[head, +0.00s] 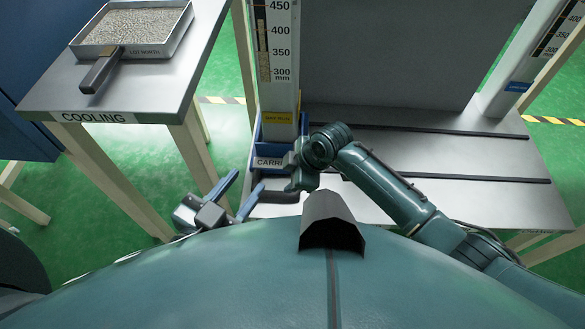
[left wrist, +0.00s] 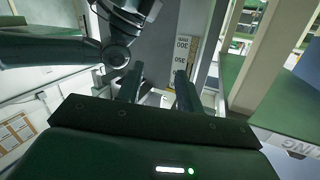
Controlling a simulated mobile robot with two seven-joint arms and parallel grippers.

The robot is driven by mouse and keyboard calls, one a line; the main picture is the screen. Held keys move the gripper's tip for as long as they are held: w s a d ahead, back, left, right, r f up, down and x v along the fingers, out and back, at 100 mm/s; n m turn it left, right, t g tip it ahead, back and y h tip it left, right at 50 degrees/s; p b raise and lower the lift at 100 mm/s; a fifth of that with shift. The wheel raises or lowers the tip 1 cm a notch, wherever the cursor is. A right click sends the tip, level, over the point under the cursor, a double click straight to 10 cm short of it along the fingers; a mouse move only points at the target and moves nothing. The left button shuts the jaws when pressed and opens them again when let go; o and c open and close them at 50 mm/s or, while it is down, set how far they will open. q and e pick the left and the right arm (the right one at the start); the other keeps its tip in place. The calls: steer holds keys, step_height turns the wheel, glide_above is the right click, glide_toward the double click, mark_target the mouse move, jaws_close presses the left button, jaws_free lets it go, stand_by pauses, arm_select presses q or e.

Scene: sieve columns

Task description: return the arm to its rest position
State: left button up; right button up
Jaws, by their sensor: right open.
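My left gripper (head: 248,180) is low at the left of my body in the head view, between the cooling table and the blue carrier. Its two fingers stand apart. In the left wrist view the fingers (left wrist: 159,70) are also spread, with no object seen held between them. My right gripper (head: 289,174) is in front of the blue carrier, at the end of my bent right arm (head: 385,188). Its jaws are small in the picture and partly overlap the carrier; they are open, and I see nothing held in them.
A blue carrier (head: 268,163) stands at the foot of a column with a millimetre scale (head: 278,60). The grey bench (head: 480,200) has dark rails. At left, the cooling table (head: 150,85) bears a tray (head: 183,35) of grains with a dark handle. Green floor shows between.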

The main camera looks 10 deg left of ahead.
steer(key=shift+d+r, duration=0.1)
steer(key=shift+r, duration=0.15)
stand_by(0.3)
